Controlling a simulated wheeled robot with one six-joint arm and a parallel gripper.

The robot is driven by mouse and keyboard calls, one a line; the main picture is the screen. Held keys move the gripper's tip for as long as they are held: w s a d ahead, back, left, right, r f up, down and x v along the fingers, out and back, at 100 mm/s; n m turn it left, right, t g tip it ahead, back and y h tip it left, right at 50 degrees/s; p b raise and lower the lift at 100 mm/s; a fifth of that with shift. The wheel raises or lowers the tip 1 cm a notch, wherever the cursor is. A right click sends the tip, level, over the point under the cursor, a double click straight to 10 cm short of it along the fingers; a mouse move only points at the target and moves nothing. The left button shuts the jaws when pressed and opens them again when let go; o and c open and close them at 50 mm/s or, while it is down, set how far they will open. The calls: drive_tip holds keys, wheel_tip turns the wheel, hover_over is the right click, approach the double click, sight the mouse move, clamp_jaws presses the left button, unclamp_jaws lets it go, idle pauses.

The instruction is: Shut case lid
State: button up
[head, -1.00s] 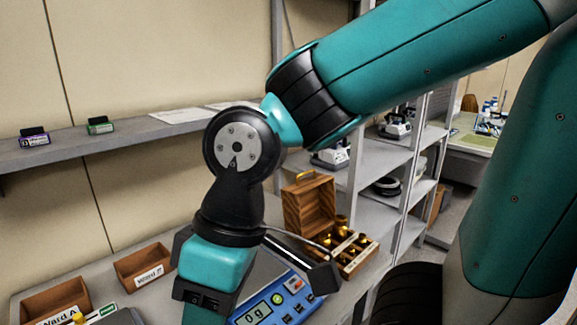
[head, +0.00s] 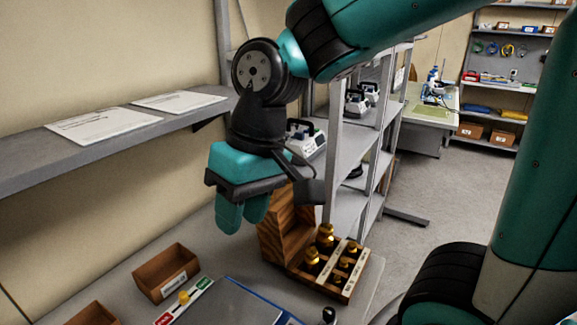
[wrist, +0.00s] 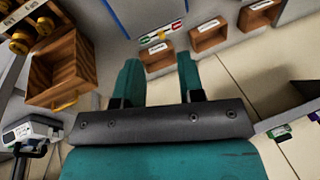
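The wooden weight case (head: 347,291) stands open on the bench, with several brass weights in its tray. Its striped wooden lid (head: 274,232) stands upright at the tray's back left, partly hidden behind my gripper. In the wrist view the lid (wrist: 62,78) is at the upper left, with a brass handle (wrist: 64,103) on its edge. My gripper (head: 242,215) points down, up and left of the lid in the head view. Its two teal fingers are apart with nothing between them in the wrist view (wrist: 157,62). Contact with the lid is not visible.
A scale (head: 235,303) lies in front of the case, with small wooden bins (head: 166,273) to its left. A wall shelf (head: 110,142) with papers runs along the left. A grey rack (head: 343,160) stands behind the case.

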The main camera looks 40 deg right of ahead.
drive_tip(key=w+d+r+m+h+p, duration=0.2)
drive_tip(key=w+d+r+m, duration=0.1)
drive_tip(key=w+d+m, duration=0.6)
drive_tip(key=w+d+r+m+h+p, duration=0.1)
drive_tip(key=w+d+r+m+p, duration=0.15)
drive_tip(key=w+d+m, duration=0.7)
drive_tip(key=f+p, duration=0.1)
drive_tip(key=f, duration=0.4)
drive_tip(key=f+n+p, duration=0.1)
drive_tip(key=f, duration=0.5)
drive_tip(key=w+d+f+n+p, duration=0.1)
drive_tip(key=f, duration=0.4)
drive_tip(key=shift+f, duration=0.15)
clamp_jaws()
